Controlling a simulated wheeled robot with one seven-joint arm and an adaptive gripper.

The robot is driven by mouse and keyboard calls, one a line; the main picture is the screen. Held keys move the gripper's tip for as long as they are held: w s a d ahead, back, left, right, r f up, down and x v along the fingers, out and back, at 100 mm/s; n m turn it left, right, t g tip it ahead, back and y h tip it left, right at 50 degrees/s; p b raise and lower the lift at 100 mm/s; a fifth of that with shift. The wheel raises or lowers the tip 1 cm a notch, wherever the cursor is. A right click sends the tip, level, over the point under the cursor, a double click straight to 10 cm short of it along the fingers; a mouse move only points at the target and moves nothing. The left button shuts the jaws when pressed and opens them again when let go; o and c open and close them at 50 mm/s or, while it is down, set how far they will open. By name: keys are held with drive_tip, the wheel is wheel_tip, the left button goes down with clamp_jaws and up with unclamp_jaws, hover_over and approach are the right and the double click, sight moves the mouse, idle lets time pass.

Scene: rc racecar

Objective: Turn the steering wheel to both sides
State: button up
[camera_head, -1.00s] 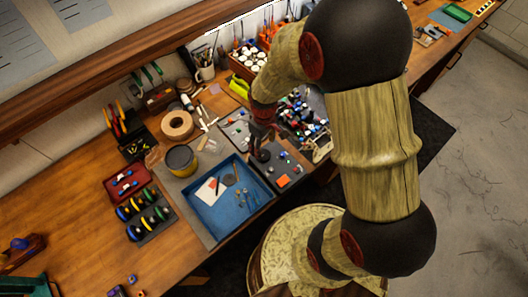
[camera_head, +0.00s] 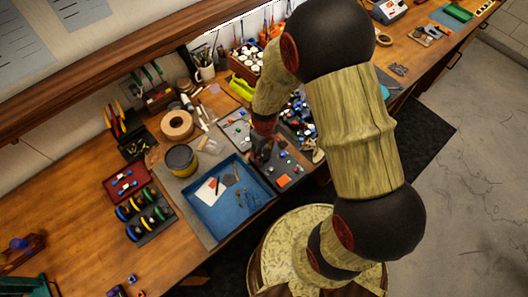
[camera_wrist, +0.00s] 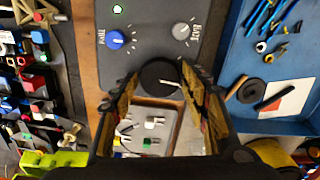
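The steering wheel is most likely the small black round piece (camera_wrist: 160,76) with a white mark, seen in the wrist view at the edge of a dark grey panel (camera_wrist: 146,14). That panel carries a blue knob (camera_wrist: 114,40) and a grey knob (camera_wrist: 183,31). My gripper (camera_wrist: 159,70) is open, with one finger on each side of the black piece. The fingertips look close to its edges; I cannot tell whether they touch it. In the head view my gripper (camera_head: 262,150) is over the grey panels beside the blue tray, and the wheel is hidden.
The blue tray (camera_head: 206,218) with small tools lies left of my gripper. Small loose parts (camera_wrist: 35,120) crowd the other side. A lighter panel with white switches (camera_wrist: 150,130) shows between my fingers.

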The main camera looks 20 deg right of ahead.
drive_tip(key=c, duration=0.8)
drive_tip(key=shift+m, duration=0.4)
drive_tip(key=m, duration=0.2)
drive_tip(key=shift+m, duration=2.6)
